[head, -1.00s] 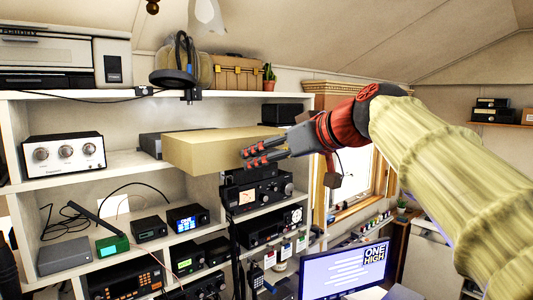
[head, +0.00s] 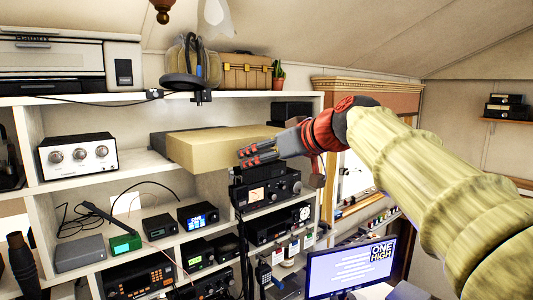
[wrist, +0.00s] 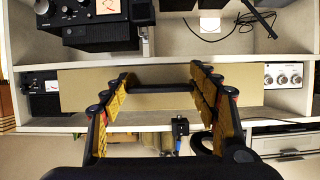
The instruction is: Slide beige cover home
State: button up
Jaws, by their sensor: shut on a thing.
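The beige cover (head: 215,150) is a long box-like panel in the upper shelf bay, and in the head view it juts out past the shelf front. My gripper (head: 258,153) is at the right part of its front face. In the wrist view the beige face (wrist: 160,76) lies across the bay behind my fingers. My gripper (wrist: 160,90) is shut on a dark horizontal bar (wrist: 160,88) that spans between the two yellow-padded fingers in front of this face. Whether the bar is fixed to the cover is not clear.
A silver three-knob unit (head: 77,154) stands left of the cover. A black radio (head: 266,187) sits just below my gripper. A monitor (head: 350,268) stands lower right. Open room lies in front of the shelves.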

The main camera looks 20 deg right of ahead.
jog(key=w+a+f+p, duration=0.1)
jog(key=w+a+p, duration=0.2)
jog(key=w, duration=0.6)
jog(key=shift+w+p, duration=0.3)
jog(key=shift+p, duration=0.75)
dwell(0.4)
jog(key=shift+w+a, duration=0.1)
jog(key=shift+w, duration=0.05)
dwell(0.3)
jog(key=shift+w+a+f+p, duration=0.15)
jog(key=shift+w+a, duration=0.15)
jog(key=shift+w, duration=0.55)
jog(key=shift+w+a+r+p, duration=0.1)
jog(key=shift+w+a, duration=0.15)
jog(key=shift+w, duration=0.65)
jog(key=shift+w+a+f+p, duration=0.15)
jog(key=shift+w+a, duration=0.15)
jog(key=shift+w, duration=0.55)
jog(key=shift+b, duration=0.95)
jog(key=shift+w+a+r+p, duration=0.1)
jog(key=shift+w+a+p, duration=0.2)
jog(key=shift+w, duration=0.45)
jog(key=shift+w+a+p, duration=0.2)
jog(key=shift+w+p, duration=0.05)
jog(key=shift+w, duration=0.45)
